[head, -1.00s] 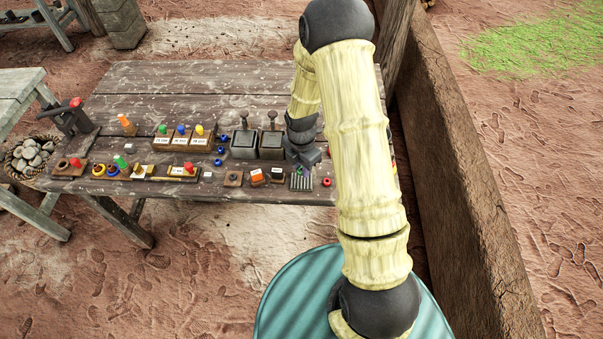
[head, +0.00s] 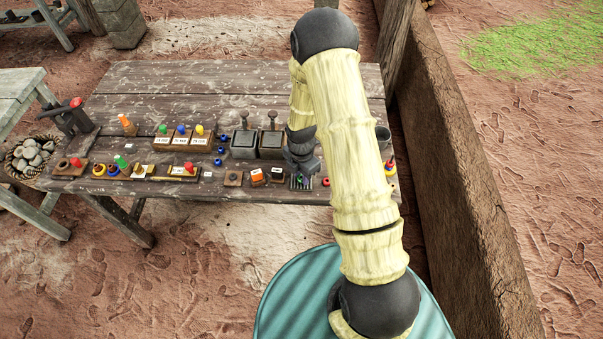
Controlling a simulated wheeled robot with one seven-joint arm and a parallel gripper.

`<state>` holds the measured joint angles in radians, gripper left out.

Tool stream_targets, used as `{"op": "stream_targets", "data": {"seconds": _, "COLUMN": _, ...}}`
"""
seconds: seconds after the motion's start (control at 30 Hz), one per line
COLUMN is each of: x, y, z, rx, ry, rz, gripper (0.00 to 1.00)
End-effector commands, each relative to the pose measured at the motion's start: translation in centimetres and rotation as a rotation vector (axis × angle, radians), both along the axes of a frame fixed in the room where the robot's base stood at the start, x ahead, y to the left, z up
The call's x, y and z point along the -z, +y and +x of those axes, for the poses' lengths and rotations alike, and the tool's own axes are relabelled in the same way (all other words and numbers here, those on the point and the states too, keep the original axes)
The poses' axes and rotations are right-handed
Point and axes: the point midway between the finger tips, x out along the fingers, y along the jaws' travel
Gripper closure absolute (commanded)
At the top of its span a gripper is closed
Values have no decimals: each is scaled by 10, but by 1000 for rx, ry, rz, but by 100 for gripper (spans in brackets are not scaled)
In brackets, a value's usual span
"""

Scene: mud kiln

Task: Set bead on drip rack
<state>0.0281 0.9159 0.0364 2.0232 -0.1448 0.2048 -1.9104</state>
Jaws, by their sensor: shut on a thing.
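The drip rack (head: 308,184) is a small dark ridged piece near the front edge of the wooden table, right of the middle. My gripper (head: 302,173) points down just over it and is shut on a small bead. The bead (head: 299,180) shows as a tiny greenish-blue spot under the fingertips, against the rack's ridges. It is too small to tell whether it touches the rack. The fingers and wrist hide the back of the rack.
A red bead (head: 326,182) lies right of the rack. Two dark bins with handles (head: 244,145) stand behind. Blue beads (head: 221,150) lie left of them.

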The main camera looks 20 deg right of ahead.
Motion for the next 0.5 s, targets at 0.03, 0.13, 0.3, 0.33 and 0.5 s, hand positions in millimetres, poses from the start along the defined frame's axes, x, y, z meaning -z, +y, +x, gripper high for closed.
{"op": "stream_targets", "data": {"seconds": 0.03, "x": 1, "y": 0, "z": 0, "rx": 0, "ry": 0, "rz": 0, "gripper": 71}}
{"op": "stream_targets", "data": {"seconds": 0.13, "x": 1, "y": 0, "z": 0, "rx": 0, "ry": 0, "rz": 0, "gripper": 53}}
{"op": "stream_targets", "data": {"seconds": 0.3, "x": 0, "y": 0, "z": 0, "rx": 0, "ry": 0, "rz": 0, "gripper": 53}}
{"op": "stream_targets", "data": {"seconds": 0.33, "x": 0, "y": 0, "z": 0, "rx": 0, "ry": 0, "rz": 0, "gripper": 53}}
{"op": "stream_targets", "data": {"seconds": 0.5, "x": -4, "y": 0, "z": 0, "rx": 0, "ry": -1, "rz": 0, "gripper": 53}}
